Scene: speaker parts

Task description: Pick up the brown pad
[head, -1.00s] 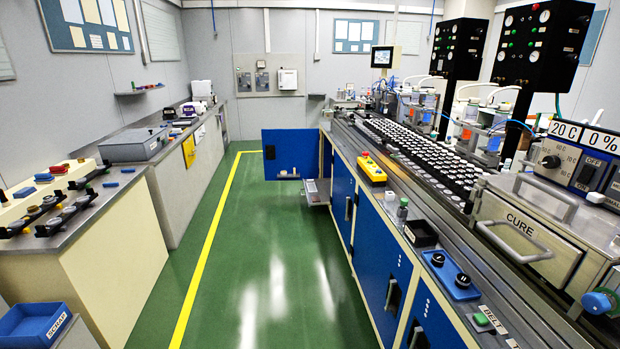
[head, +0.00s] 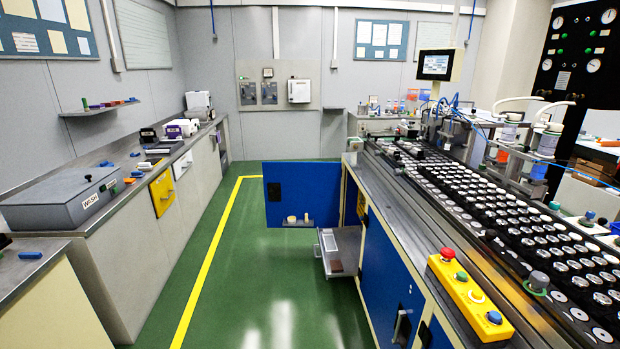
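A small brown block (head: 336,267), which looks like the brown pad, lies near the front end of a grey pulled-out tray (head: 350,250). A pale flat item (head: 329,241) lies behind it on the same tray. The tray sticks out from the open cabinet under the right-hand bench, low above the floor. Neither of my grippers shows in the head view.
An open blue cabinet door (head: 303,190) stands out into the aisle, with small cream items (head: 291,220) on its ledge. The green floor (head: 265,290) ahead is clear. A yellow button box (head: 470,297) sits on the right bench edge.

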